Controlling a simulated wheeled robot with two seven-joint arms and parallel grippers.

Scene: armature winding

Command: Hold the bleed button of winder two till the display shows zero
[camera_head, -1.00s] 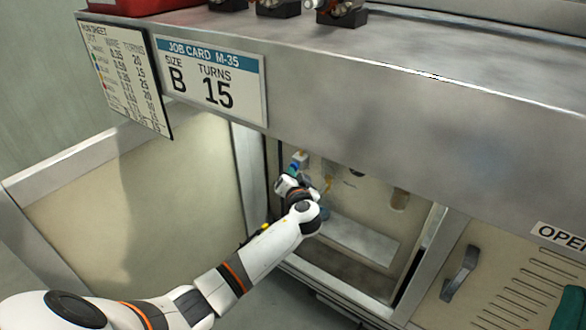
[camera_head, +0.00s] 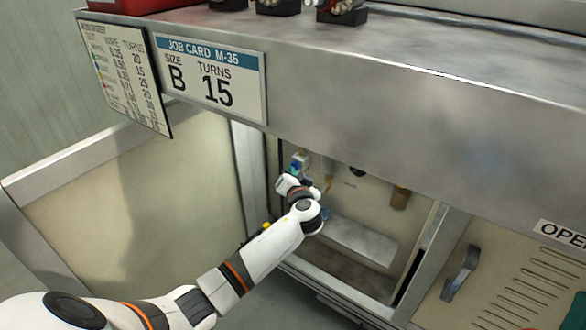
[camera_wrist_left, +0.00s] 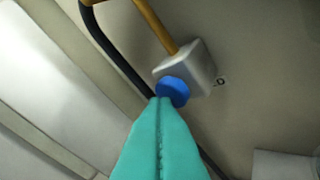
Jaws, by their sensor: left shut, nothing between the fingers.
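In the left wrist view my left gripper (camera_wrist_left: 160,108) is shut and empty, its teal fingertips at the round blue button (camera_wrist_left: 172,91). They overlap the button's lower edge; whether they press it I cannot tell. The button sits on a pale grey block (camera_wrist_left: 192,66) fed by a yellow pipe. In the head view the block (camera_head: 299,157) is inside the open cabinet, and my left arm reaches in, its hand hiding part of the fitting. No display reading is visible. A teal piece at the head view's lower right edge may belong to my right gripper; I cannot tell.
The cabinet's door (camera_head: 150,190) stands open at the left. The steel bench top's front edge (camera_head: 400,110) overhangs the opening. A job card (camera_head: 212,80) reading B, 15 turns hangs there. A black hose (camera_wrist_left: 112,50) runs beside the yellow pipe. A vented panel with a handle (camera_head: 461,272) is at right.

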